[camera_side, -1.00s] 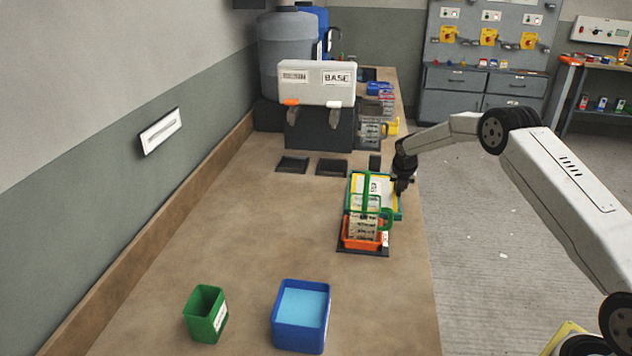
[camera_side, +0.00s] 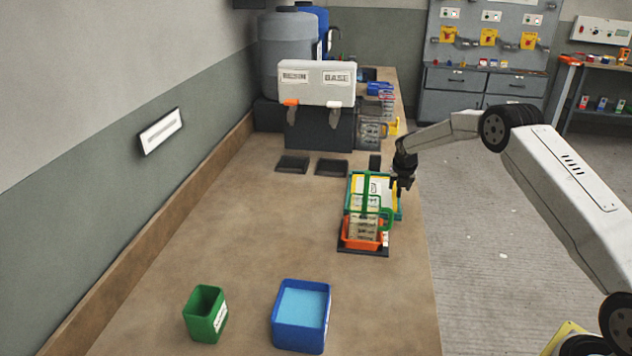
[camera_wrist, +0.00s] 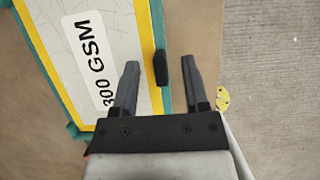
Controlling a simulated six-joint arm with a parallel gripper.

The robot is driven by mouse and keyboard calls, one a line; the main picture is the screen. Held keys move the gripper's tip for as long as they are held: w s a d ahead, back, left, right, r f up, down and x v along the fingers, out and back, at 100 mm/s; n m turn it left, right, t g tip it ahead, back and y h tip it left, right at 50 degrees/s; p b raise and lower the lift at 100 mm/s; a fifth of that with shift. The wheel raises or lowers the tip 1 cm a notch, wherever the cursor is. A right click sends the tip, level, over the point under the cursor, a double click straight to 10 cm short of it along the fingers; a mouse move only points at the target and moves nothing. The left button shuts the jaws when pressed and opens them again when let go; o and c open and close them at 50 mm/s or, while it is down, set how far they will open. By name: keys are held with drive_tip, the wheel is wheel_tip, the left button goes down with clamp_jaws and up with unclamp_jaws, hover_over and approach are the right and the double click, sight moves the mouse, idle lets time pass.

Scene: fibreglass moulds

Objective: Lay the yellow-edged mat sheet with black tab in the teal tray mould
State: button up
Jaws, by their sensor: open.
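The yellow-edged mat sheet (camera_wrist: 70,40) lies in the teal tray mould, with "300 GSM" printed on its white face. The black tab (camera_wrist: 161,68) stands at the sheet's right edge. My gripper (camera_wrist: 160,66) is open above the tray's right edge, with the tab between its fingertips, nearer the left one. In the side view my gripper (camera_side: 402,184) is beside the tray's right side.
A green bin (camera_side: 205,315) and a blue box (camera_side: 300,318) stand at the front. A resin and base dispenser (camera_side: 316,83) is behind. The bench's left-middle is clear.

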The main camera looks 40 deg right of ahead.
drive_tip(key=v, duration=0.7)
idle(0.3)
drive_tip(key=shift+a+r, duration=0.1)
drive_tip(key=shift+a, duration=0.05)
idle(0.3)
drive_tip(key=s+a+r+m+y, duration=0.2)
drive_tip(key=s+a+r+m, duration=0.2)
drive_tip(key=s+a+m, duration=1.5)
drive_tip(key=s+m, duration=0.1)
drive_tip(key=s, duration=0.2)
drive_tip(key=s+a+m+y, duration=0.1)
drive_tip(key=s+a+m, duration=0.4)
drive_tip(key=s+m, duration=0.2)
drive_tip(key=shift+s+f+g, duration=0.3)
drive_tip(key=shift+s+f, duration=0.1)
drive_tip(key=shift+s, duration=0.35)
